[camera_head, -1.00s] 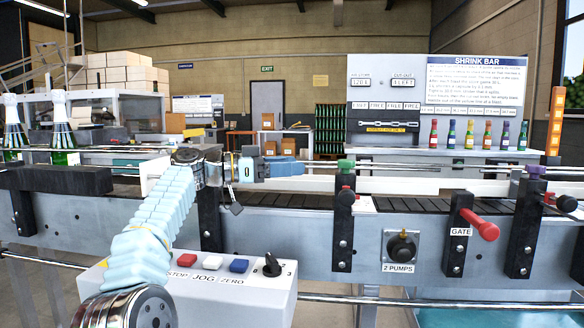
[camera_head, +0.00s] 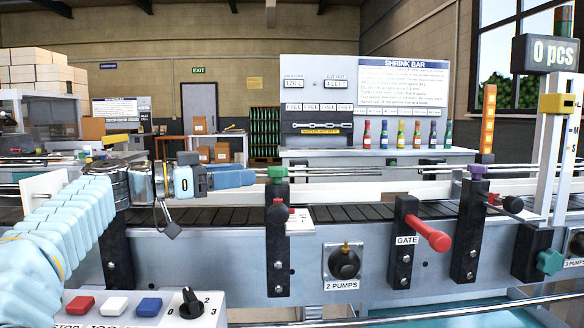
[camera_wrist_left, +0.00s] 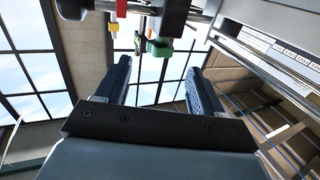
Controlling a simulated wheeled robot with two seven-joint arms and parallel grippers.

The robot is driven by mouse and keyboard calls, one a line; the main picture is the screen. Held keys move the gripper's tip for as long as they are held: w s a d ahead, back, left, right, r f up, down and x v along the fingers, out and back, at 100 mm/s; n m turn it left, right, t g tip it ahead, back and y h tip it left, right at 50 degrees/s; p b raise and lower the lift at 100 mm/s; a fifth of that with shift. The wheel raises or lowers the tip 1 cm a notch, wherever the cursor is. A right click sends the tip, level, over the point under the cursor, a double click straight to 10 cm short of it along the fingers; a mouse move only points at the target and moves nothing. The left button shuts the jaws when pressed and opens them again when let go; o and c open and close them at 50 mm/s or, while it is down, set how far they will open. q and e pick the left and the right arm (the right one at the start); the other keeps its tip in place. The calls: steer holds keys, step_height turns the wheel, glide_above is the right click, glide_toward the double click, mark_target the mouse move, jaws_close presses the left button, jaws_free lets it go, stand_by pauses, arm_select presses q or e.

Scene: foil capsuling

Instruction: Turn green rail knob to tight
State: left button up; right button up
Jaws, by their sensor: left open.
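The green rail knob (camera_head: 277,173) sits on top of a black post (camera_head: 278,250) on the near side of the conveyor. My right gripper is not in view.
The red gate handle (camera_head: 430,234) juts out between the posts. A control box (camera_head: 140,308) with buttons lies below my left arm. A teal knob (camera_head: 549,261) is at far right.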

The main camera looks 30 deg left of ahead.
mark_target(284, 168)
arm_select(q)
steer(key=p+x, duration=0.2)
steer(key=x, duration=0.8)
steer(key=shift+p, duration=0.4)
steer(key=c, duration=1.1)
steer(key=shift+o, duration=0.2)
steer(key=shift+m+g+h, duration=0.4)
steer(key=shift+h, duration=0.1)
steer(key=shift+d+r+m+g+h, duration=0.1)
steer(key=shift+m+g+h, duration=0.5)
steer(key=shift+g+h, duration=0.1)
steer(key=shift+s+d+r+m+g+h+p, duration=0.1)
steer(key=shift+m+g+h+p, duration=0.1)
steer(key=shift+m+g+h, duration=0.9)
steer(key=shift+s+d+r+m+g+h+p, duration=0.15)
steer(key=shift+m+g+h, duration=0.65)
steer(key=shift+g, duration=0.6)
steer(key=shift+a, duration=0.1)
